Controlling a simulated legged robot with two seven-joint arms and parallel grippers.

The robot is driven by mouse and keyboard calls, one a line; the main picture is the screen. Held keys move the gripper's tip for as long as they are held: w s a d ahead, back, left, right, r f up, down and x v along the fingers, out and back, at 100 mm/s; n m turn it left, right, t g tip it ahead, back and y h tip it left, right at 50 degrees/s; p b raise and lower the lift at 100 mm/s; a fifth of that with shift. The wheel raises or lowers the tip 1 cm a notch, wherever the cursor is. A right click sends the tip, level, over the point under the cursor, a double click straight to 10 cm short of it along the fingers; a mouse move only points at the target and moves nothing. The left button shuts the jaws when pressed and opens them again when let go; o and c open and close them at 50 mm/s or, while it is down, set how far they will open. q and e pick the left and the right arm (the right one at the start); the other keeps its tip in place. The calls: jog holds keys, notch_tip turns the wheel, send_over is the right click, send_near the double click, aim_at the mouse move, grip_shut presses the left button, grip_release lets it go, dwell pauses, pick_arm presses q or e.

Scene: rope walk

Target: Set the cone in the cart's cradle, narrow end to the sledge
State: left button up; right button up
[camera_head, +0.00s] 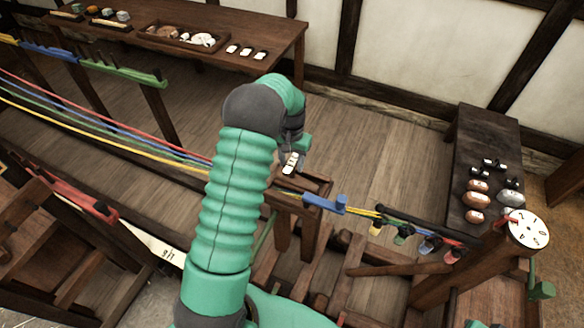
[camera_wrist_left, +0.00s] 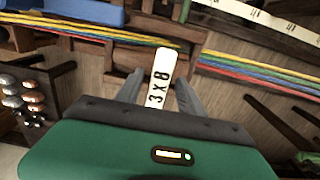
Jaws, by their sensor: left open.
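My left gripper (camera_head: 297,158) hangs in mid-picture over a small wooden stand with a shallow tray (camera_head: 318,187). In the left wrist view its two fingers (camera_wrist_left: 158,92) are apart. A white tag (camera_wrist_left: 161,78) marked 3X8 shows between them; it also shows below the gripper in the head view (camera_head: 290,163). Several rounded brown and grey pieces (camera_head: 479,198) with pale labels sit on the dark bench at the right; I cannot tell which is the cone. The cart's cradle is not clear to me, partly behind my arm. My right gripper is out of view.
Red, blue, green and yellow ropes (camera_head: 110,133) run from the left towards the tray. A blue piece (camera_head: 338,204) and several hooks (camera_head: 402,230) lie to its right. A white dial (camera_head: 528,229) stands at far right.

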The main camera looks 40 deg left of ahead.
pick_arm(q)
notch_tip(320, 180, up, 9)
jog(key=shift+r+b, duration=0.15)
jog(key=shift+b, duration=0.45)
dwell(0.7)
